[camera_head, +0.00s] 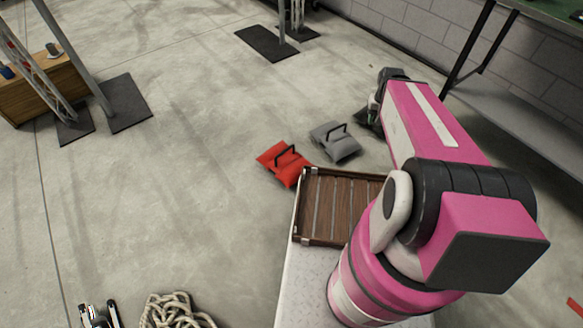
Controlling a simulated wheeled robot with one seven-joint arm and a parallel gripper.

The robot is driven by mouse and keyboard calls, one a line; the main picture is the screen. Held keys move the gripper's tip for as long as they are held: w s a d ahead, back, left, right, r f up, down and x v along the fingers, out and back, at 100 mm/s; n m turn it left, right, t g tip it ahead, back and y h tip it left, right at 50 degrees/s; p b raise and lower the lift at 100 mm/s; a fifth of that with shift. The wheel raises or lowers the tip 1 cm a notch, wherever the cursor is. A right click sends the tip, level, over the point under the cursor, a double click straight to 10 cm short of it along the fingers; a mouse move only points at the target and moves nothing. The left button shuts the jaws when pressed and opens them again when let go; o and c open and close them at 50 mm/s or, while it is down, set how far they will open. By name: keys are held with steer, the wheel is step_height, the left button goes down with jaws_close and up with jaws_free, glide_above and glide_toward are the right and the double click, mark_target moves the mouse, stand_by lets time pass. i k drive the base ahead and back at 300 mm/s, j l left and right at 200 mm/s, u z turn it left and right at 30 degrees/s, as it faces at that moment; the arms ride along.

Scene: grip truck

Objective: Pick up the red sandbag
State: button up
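The red sandbag (282,168) lies on the concrete floor near the middle of the head view, with a black handle on top. It lies just beyond the left back corner of the wooden tray. A grey sandbag (341,145) with a dark handle lies to its right, close by. My pink arm reaches away from me on the right. My gripper (372,112) is at the arm's far end, to the right of and beyond both bags, and apart from the red one. The arm partly hides it, and its fingers are too small to read.
A wooden slatted tray (299,212) sits on a pale platform in front of the bags. Rope (172,311) lies at the bottom left. Black plates (127,103) with metal stands are at the left and the back (266,43). A grey shelf (520,113) stands right. Floor left of the red bag is clear.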

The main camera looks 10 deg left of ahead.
mark_target(283, 159)
steer(key=k+u, duration=0.1)
steer(key=u, duration=0.25)
steer(key=k+l+u, duration=0.1)
steer(key=u, duration=0.25)
steer(key=k+u, duration=0.1)
steer(key=u, duration=0.25)
steer(key=l+z, duration=0.15)
steer(key=z, duration=3.35)
steer(key=i+j+u, duration=0.1)
steer(key=u, duration=1.4)
steer(key=k+j+u, duration=0.1)
steer(key=u, duration=0.4)
steer(key=k+j+u, duration=0.1)
steer(key=k+u, duration=0.2)
